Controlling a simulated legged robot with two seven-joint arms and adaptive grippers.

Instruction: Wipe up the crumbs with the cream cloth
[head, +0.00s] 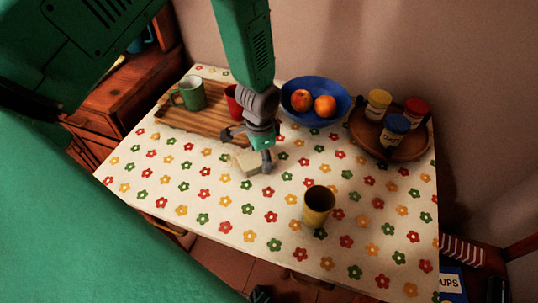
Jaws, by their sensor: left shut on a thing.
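The cream cloth (243,162) is a small pale folded block on the flower-patterned tabletop, left of the middle in the head view. My left gripper (248,148) reaches down from above and is shut on the cloth, with one finger at its right side. The gripper hides part of the cloth. The cloth looks to be at the table surface, but I cannot tell whether it touches. I cannot make out crumbs among the printed flowers. My right gripper is not in view.
A wooden tray (180,120) with a green mug (191,93) and red cup (233,102) lies behind left. A blue bowl (292,108) holds fruit. A round wooden tray (408,147) carries jars. A yellow cup (318,206) stands right of the cloth. The front-left tabletop (160,190) is clear.

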